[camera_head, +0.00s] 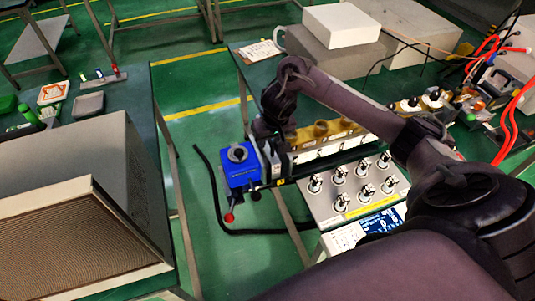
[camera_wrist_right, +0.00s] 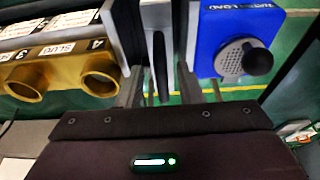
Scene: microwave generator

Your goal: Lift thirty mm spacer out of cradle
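My right arm comes in from the right in the head view, and its gripper (camera_head: 268,150) hangs beside the blue box and the brass row, mostly hidden by the wrist. In the right wrist view the right gripper (camera_wrist_right: 155,75) has its fingers apart, with a narrow dark-grey upright piece (camera_wrist_right: 160,65) between them. Gaps seem to show beside this piece. I cannot tell whether it is the thirty mm spacer. The brass-coloured row (camera_wrist_right: 60,75) with round openings and labels 3 and 4 is left of the fingers; it also shows in the head view (camera_head: 333,128). My left gripper is not in view.
A blue box with a dark knob (camera_head: 240,168) stands close left of the gripper; in the wrist view it (camera_wrist_right: 225,30) is at right. A metal panel with several knobs (camera_head: 350,190) lies in front. A large grey-beige cabinet (camera_head: 70,165) fills the left.

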